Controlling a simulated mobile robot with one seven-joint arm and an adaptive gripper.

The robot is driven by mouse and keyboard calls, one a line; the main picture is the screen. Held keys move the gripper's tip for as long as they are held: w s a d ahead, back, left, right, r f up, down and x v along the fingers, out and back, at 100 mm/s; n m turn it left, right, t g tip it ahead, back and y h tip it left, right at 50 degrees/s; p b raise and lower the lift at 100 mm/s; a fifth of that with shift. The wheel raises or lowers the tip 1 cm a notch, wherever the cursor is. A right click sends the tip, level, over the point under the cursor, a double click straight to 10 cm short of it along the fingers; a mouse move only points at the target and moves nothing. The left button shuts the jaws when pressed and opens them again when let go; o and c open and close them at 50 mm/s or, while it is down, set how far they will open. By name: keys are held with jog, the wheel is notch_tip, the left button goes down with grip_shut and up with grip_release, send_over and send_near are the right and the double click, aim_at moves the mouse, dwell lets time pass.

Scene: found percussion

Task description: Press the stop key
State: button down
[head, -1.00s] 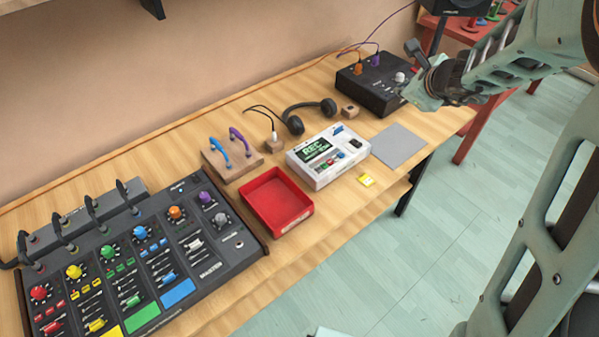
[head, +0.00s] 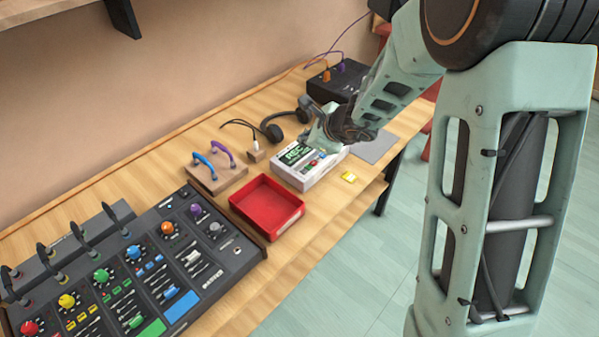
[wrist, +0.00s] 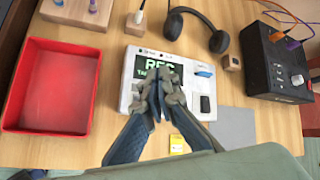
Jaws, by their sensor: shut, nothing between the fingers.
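The white recorder (head: 286,176) with a dark "REC" screen (head: 294,154) sits on the wooden bench. In the head view, small coloured keys (head: 317,161), red and blue among them, show beside the screen; I cannot read which is the stop key. In the wrist view, my gripper (wrist: 158,100) covers the middle of the recorder (wrist: 131,100), hiding the keys. A black key or knob (wrist: 206,103) shows to the right of the fingers. I cannot tell whether the fingertips touch the recorder.
A red tray (head: 268,204) stands left of the recorder, with a mixer (head: 180,235) beyond it. Headphones (head: 272,132) and a black box (wrist: 262,65) lie behind and right. A grey pad (wrist: 232,126) and a yellow note (head: 349,177) lie near the recorder.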

jog(key=shift+f, duration=0.1)
jog(key=b, duration=0.5)
send_over(304, 172)
notch_tip(304, 172, down, 7)
jog(key=shift+d+r, duration=0.1)
jog(key=shift+r, duration=0.1)
notch_tip(304, 172, down, 2)
jog(key=b, duration=0.3)
jog(key=shift+f, duration=0.1)
dwell(0.9)
jog(key=shift+f+b, duration=0.35)
jog(key=shift+b, duration=0.3)
jog(key=shift+f+b, duration=0.35)
jog(key=shift+b, duration=0.15)
dwell(0.4)
jog(key=shift+r, duration=0.1)
jog(key=shift+r+p, duration=0.55)
jog(key=shift+r, duration=0.15)
